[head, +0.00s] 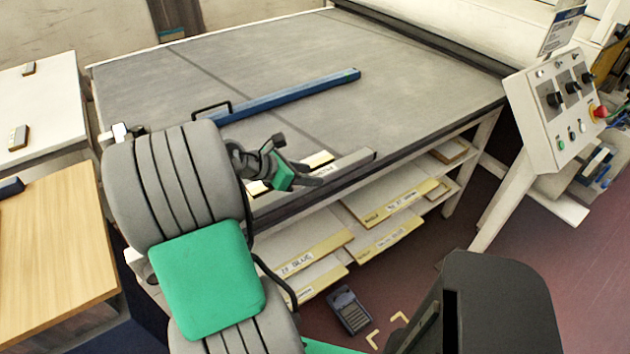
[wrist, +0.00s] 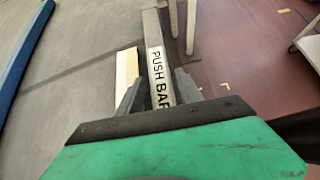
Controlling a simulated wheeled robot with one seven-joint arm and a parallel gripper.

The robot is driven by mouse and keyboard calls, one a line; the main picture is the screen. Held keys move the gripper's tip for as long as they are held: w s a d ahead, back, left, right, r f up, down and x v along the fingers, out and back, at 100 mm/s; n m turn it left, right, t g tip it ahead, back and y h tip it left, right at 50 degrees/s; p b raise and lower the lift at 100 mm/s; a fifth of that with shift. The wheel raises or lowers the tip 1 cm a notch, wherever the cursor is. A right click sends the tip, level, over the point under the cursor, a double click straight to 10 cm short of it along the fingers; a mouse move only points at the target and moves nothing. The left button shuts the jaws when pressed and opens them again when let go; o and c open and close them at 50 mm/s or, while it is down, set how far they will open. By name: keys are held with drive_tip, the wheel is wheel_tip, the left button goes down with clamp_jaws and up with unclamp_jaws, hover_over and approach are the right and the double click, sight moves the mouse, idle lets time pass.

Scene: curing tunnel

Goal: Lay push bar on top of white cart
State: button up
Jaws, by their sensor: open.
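The push bar (head: 350,164) is a long grey bar lying along the front edge of the grey table. In the wrist view its "PUSH BAR" label (wrist: 158,72) faces me. My gripper (head: 308,176) is over the bar, fingers pointing along the front edge. In the wrist view my gripper (wrist: 159,92) is open, one finger on each side of the bar. I cannot tell whether either finger touches it. The white cart (head: 55,98) stands at the far left, its flat top partly cut off by the frame. My arm hides part of the bar in the head view.
A blue bar (head: 290,97) lies on the grey table (head: 400,50). Two small blocks lie on the white cart, with bare top around them. A wood-topped unit (head: 60,245) stands nearer. A control panel (head: 560,110) stands right; shelves with boards (head: 385,205) sit below the table.

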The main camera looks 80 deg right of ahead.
drive_tip(key=x, duration=0.3)
drive_tip(key=shift+d+f, duration=0.1)
drive_tip(key=shift+f, duration=0.1)
clamp_jaws()
drive_tip(key=shift+r, duration=0.1)
idle(0.4)
